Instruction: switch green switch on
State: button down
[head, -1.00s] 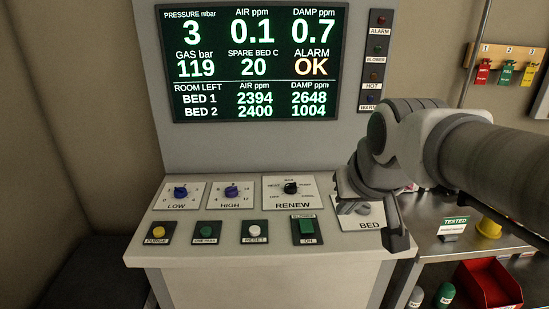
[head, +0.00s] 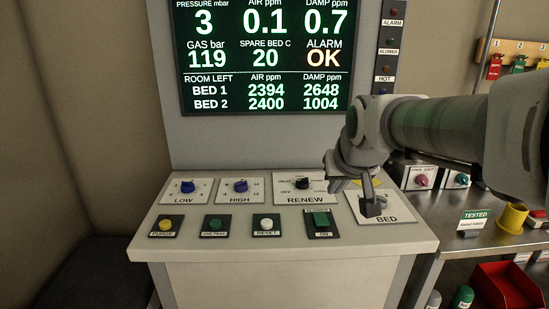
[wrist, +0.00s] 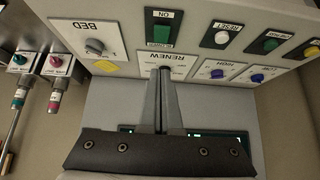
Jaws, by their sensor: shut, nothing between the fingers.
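The green switch (head: 320,220) is a green rocker on a dark plate marked ON, at the right end of the front row on the sloped console. It also shows in the wrist view (wrist: 161,33), upside down near the top. My gripper (head: 371,208) is over the BED plate, to the right of the switch and apart from it in the head view. In the wrist view my gripper (wrist: 163,72) has its fingers together with nothing between them. The fingertips point toward the switch, over the RENEW plate.
Beside the switch are the RESET button (head: 266,223), a green button (head: 215,223) and a yellow PURGE button (head: 166,223). The RENEW knob (head: 302,184) sits behind it. A screen (head: 262,60) stands at the back. A steel bench with a red bin (head: 508,285) is at right.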

jog(key=b, duration=0.2)
send_over(323, 223)
jog(key=f, duration=0.8)
jog(key=shift+s+f, duration=0.2)
jog(key=shift+s, duration=0.05)
jog(key=shift+s+f+b, duration=0.15)
jog(key=shift+f+b, duration=0.05)
jog(key=shift+f, duration=0.4)
jog(key=shift+s+f+b, duration=0.15)
jog(key=shift+f, duration=0.95)
jog(key=shift+s+f+b, duration=0.2)
jog(key=shift+f+b, duration=0.35)
jog(key=shift+b, duration=0.1)
jog(key=shift+r, duration=0.3)
jog(key=shift+r+p, duration=0.7)
jog(key=shift+p, duration=0.05)
